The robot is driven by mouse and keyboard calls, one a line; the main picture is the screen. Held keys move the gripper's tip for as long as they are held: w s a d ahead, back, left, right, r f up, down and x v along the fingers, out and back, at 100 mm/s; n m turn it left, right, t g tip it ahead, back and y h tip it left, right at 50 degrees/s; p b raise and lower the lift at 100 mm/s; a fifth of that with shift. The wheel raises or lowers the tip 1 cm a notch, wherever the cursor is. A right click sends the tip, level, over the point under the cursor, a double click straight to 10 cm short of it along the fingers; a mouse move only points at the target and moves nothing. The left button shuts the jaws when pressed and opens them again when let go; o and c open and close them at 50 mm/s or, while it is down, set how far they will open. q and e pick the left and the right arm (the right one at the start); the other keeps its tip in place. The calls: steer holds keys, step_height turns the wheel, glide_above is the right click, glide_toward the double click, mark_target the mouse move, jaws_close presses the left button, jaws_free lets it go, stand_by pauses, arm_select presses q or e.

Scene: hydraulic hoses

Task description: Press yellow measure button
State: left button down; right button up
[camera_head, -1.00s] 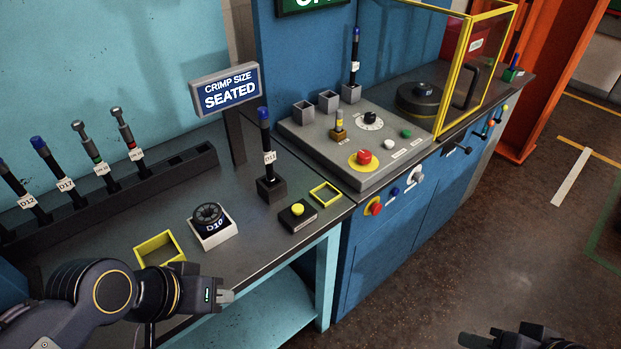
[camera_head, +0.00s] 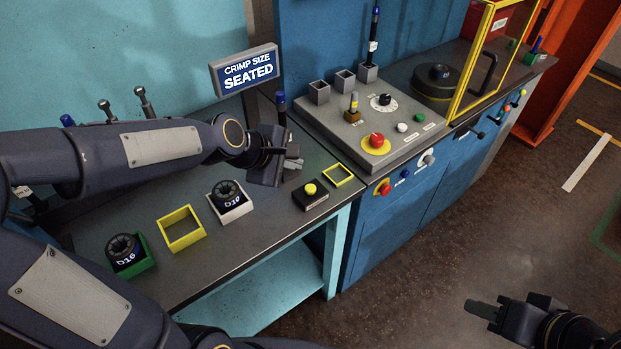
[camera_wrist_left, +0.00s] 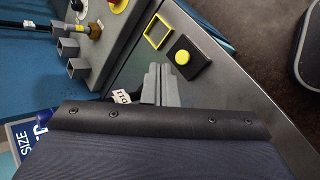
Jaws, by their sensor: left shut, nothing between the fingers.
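The yellow button (camera_head: 310,189) sits on a small black box (camera_head: 318,201) on the grey bench, and it shows in the left wrist view too (camera_wrist_left: 182,57). My left gripper (camera_head: 294,164) is shut and empty, above the bench just left of and behind the button box. In the left wrist view its closed fingers (camera_wrist_left: 160,85) end a little short of the box, apart from it. My right gripper (camera_head: 482,308) is at the lower right over the floor, far from the bench; its jaw state is unclear.
A yellow square frame (camera_head: 338,175) lies beside the button box. A sign reading "CRIMP SIZE SEATED" (camera_head: 247,70) stands behind. A D10 die (camera_head: 229,193) is in a white holder, next to an empty yellow tray (camera_head: 181,229). A control panel with a red button (camera_head: 376,140) stands to the right.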

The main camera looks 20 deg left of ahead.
mark_target(307, 190)
arm_select(q)
steer(key=w+n, duration=0.1)
steer(key=w+d+n, duration=0.1)
steer(key=w, duration=0.1)
steer(key=w+f+n, duration=0.1)
steer(key=w+n, duration=0.1)
steer(key=shift+d+f+t+p, duration=0.1)
steer(key=shift+d+t+p, duration=0.2)
steer(key=shift+s+f, duration=0.1)
step_height(307, 190, down, 9)
steer(key=b, duration=0.8)
steer(key=shift+r, duration=0.2)
stand_by(1.2)
steer(key=shift+f+b, duration=0.4)
steer(key=shift+f+b, duration=0.4)
steer(key=shift+f, duration=0.1)
stand_by(0.5)
stand_by(0.3)
steer(key=shift+r+p, duration=0.9)
